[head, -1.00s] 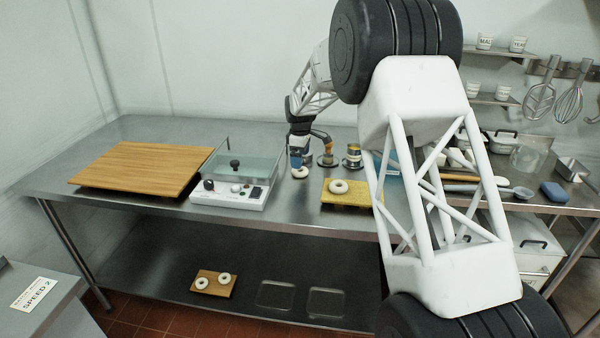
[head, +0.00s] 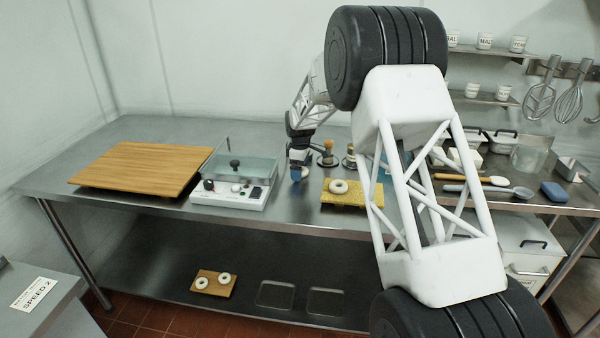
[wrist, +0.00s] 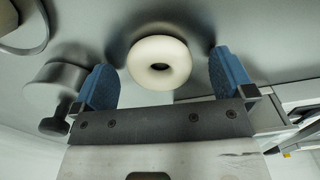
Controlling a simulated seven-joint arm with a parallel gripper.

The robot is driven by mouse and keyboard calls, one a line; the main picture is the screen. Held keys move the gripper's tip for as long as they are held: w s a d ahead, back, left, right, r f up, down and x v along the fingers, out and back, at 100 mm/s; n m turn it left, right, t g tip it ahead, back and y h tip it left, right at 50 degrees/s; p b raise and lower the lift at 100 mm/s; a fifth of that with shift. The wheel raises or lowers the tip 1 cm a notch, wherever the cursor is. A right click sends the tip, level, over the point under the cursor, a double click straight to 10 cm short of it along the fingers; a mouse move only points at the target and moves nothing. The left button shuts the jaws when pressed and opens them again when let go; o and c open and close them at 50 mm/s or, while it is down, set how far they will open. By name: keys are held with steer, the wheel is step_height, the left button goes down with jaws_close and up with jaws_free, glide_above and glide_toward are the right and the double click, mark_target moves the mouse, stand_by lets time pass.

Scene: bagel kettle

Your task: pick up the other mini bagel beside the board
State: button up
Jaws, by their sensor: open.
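The loose mini bagel (wrist: 160,62), pale and ring-shaped, lies on the steel counter left of the small yellow board (head: 358,199). In the wrist view it sits between the two blue fingers of my gripper (wrist: 165,80), with a gap on each side. My gripper (head: 299,173) is open and low over the counter in the head view, where its fingers hide most of this bagel. Another mini bagel (head: 338,187) lies on the yellow board.
A white appliance with a glass top (head: 235,185) stands left of my gripper, beside a large wooden board (head: 140,168). Tampers (head: 327,155) stand just behind. Two bagels lie on a small board (head: 213,290) on the lower shelf.

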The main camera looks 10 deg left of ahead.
steer(key=c, duration=1)
steer(key=shift+o, duration=0.2)
steer(key=shift+r, duration=0.1)
steer(key=shift+r, duration=0.75)
step_height(320, 180, up, 2)
steer(key=s+d, duration=0.1)
steer(key=s, duration=0.4)
steer(key=s+d+r, duration=0.1)
steer(key=s+d, duration=0.1)
steer(key=s, duration=0.3)
steer(key=s+d, duration=0.2)
steer(key=s, duration=0.3)
steer(key=shift+d+r, duration=0.15)
steer(key=shift+d, duration=0.05)
